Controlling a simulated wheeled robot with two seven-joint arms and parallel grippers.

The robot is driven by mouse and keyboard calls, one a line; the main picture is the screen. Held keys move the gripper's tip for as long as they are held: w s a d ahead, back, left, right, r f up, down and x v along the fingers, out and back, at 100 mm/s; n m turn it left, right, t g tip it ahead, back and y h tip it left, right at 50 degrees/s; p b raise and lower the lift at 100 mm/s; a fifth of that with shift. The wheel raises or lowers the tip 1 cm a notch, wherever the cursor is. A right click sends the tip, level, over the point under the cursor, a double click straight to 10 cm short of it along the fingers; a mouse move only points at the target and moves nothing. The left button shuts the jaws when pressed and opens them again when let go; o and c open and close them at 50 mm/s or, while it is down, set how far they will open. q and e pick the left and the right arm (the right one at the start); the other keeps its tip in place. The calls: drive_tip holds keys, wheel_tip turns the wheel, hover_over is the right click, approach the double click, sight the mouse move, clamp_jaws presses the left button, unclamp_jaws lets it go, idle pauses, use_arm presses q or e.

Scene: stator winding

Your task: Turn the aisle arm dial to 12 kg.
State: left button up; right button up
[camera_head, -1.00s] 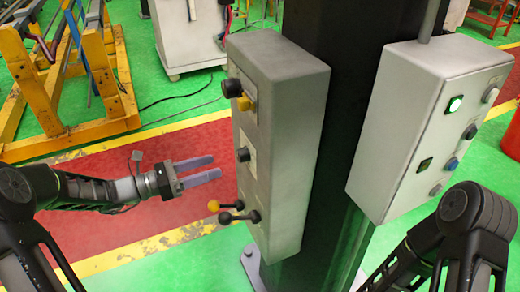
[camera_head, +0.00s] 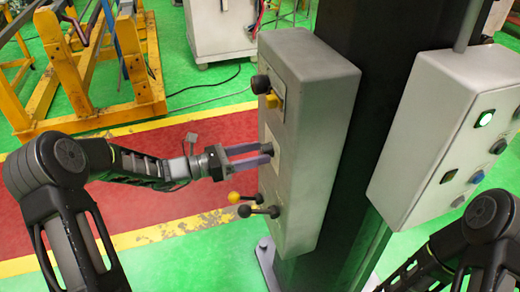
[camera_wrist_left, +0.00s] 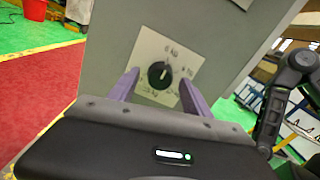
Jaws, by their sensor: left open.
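The dial (camera_wrist_left: 160,75) is a round black knob on a white label plate (camera_wrist_left: 150,50), on the face of a grey box (camera_head: 318,110). Its white pointer mark aims roughly up toward a small weight marking; the lettering is too small to read surely. My left gripper (camera_head: 265,155) is open, its two purple fingers reaching the middle of the box face. In the left wrist view the fingers stand on either side of the dial, and I cannot tell whether they touch it. In the head view the fingertips largely hide the dial. My right gripper is out of view.
Above the dial are a black knob (camera_head: 261,84) and a yellow one (camera_head: 273,101); below are a yellow-tipped lever (camera_head: 235,197) and a black-tipped lever (camera_head: 245,211). A dark column (camera_head: 385,90) carries the box and a second box (camera_head: 420,125) with a lit green button.

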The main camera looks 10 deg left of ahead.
use_arm(q)
drive_tip(key=shift+w+d, duration=0.4)
drive_tip(key=shift+d, duration=0.2)
clamp_jaws()
